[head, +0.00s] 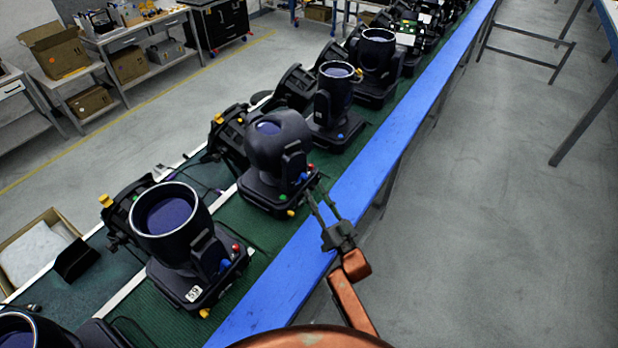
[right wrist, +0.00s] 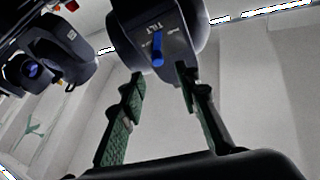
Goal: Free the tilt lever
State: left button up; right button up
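A black moving-head light (head: 278,145) stands on the green belt in the middle of the head view. On its near side are a small blue knob (head: 303,177) and a red one. In the right wrist view, the blue lever (right wrist: 158,48) sits on a dark housing marked TILT. My right gripper (head: 315,190) is open at the light's right side, above the blue rail. Its two fingertips (right wrist: 160,71) are parted on either side of the line of the lever, just short of it. I see no contact. My left gripper is not in view.
Another light (head: 175,225) stands nearer on the belt, and several more stand in a row behind. A blue rail (head: 375,160) runs along the belt's right edge. The grey floor (head: 500,210) right of it is mostly clear.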

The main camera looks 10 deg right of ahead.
aim_at(306, 178)
jog(key=x, duration=0.5)
jog(key=shift+w+f+p, duration=0.1)
jog(key=shift+w+p, duration=0.05)
jog(key=shift+p, duration=0.2)
jog(key=shift+w+f, duration=0.15)
jog(key=shift+c, duration=0.8)
jog(key=c, duration=0.6)
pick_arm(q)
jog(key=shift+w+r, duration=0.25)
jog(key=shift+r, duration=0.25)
pick_arm(e)
grip_shut()
